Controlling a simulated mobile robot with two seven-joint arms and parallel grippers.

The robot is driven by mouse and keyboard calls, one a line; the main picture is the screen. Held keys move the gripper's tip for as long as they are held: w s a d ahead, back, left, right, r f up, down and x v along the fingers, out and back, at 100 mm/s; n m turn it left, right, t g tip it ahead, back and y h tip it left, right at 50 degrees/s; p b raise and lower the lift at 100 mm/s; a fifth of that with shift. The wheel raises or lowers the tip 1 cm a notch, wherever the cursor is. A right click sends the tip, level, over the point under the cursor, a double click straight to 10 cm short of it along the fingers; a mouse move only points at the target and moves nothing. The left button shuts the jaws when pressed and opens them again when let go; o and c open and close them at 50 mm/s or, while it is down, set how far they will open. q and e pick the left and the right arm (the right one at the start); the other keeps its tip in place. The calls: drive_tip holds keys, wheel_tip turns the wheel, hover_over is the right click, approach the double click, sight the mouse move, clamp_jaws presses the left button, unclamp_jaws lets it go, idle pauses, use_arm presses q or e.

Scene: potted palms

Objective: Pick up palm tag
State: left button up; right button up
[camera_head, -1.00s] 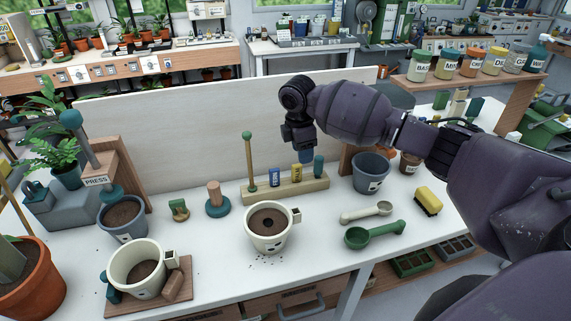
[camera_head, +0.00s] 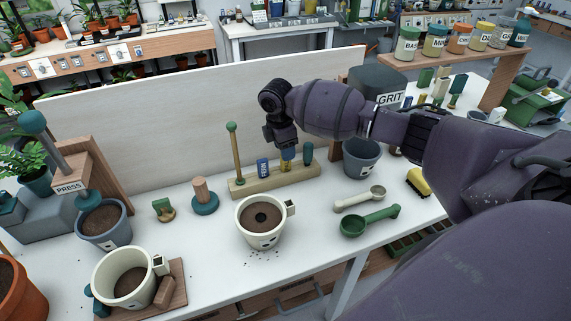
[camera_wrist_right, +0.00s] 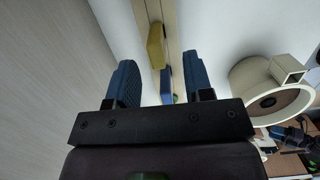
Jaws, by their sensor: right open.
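The palm tag is a yellow tag (camera_head: 286,166) standing in a wooden rack (camera_head: 245,187). In the head view my right gripper (camera_head: 286,153) is right above it, pointing down, and partly hides it. In the right wrist view the yellow tag (camera_wrist_right: 156,46) shows in the gap between the two blue fingers (camera_wrist_right: 160,75), which are apart with nothing gripped. A blue tag marked FERN (camera_head: 263,167) stands in the same rack, left of the palm tag.
A green-knobbed stick (camera_head: 234,150) and a dark green tool (camera_head: 308,153) flank the tags. A cream mug of soil (camera_head: 259,232) stands in front, a grey-blue pot (camera_head: 361,157) to the right. A pale board (camera_head: 160,125) rises behind.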

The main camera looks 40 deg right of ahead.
sight(286, 170)
drive_tip(key=f, duration=0.5)
drive_tip(key=shift+d+f+b, duration=0.1)
drive_tip(key=shift+d+b, duration=0.25)
drive_tip(key=shift+d, duration=0.05)
drive_tip(key=c, duration=0.9)
